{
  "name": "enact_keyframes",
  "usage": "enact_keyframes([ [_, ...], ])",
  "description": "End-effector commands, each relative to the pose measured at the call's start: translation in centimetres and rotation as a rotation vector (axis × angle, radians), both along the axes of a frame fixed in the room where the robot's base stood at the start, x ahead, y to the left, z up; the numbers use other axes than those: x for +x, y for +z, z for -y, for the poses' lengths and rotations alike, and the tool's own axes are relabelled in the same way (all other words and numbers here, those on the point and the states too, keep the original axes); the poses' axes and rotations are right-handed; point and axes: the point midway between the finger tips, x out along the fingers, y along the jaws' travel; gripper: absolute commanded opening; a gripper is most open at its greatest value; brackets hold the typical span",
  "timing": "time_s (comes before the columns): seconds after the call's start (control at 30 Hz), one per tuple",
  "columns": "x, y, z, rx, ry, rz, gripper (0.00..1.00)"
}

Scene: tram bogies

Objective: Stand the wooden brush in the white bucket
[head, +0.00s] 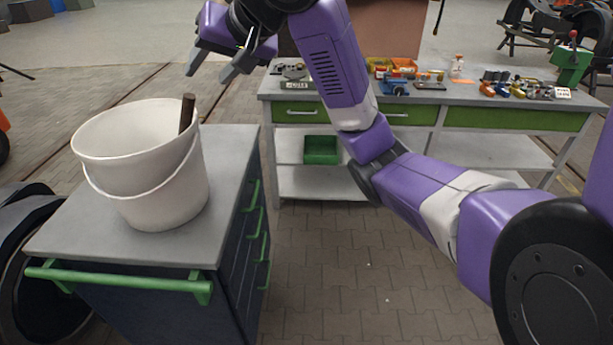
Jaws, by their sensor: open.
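The white bucket (150,180) stands upright on the grey top of a tool cabinet at the left in the head view. The dark brown handle of the wooden brush (187,113) sticks up out of the bucket at its right rim, leaning slightly. The rest of the brush is hidden inside the bucket. My gripper (209,75) is above and to the right of the bucket, apart from the brush handle. Its two fingers are spread and nothing is between them.
The tool cabinet (95,235) has a green front rail (120,280) and green drawer handles. A workbench (480,105) with tools and small parts stands at the back right, with a green bin (321,150) on its shelf. The paved floor between them is clear.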

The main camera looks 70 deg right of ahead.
Motion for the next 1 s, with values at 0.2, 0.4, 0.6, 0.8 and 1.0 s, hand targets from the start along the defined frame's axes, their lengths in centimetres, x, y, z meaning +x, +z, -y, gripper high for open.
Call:
enact_keyframes([
  [0.2, 1.1, -1.3, -1.2, 0.030, 0.036, 0.030, 0.46],
  [0.4, 4.5, -5.6, -5.9, 0.136, 0.141, 0.161, 0.46],
  [0.6, 6.4, -10.5, -11.0, 0.221, 0.199, 0.302, 0.46],
  [0.8, 6.0, -15.9, -15.4, 0.265, 0.203, 0.398, 0.46],
  [1.0, 3.4, -21.7, -19.1, 0.253, 0.176, 0.448, 0.46],
])
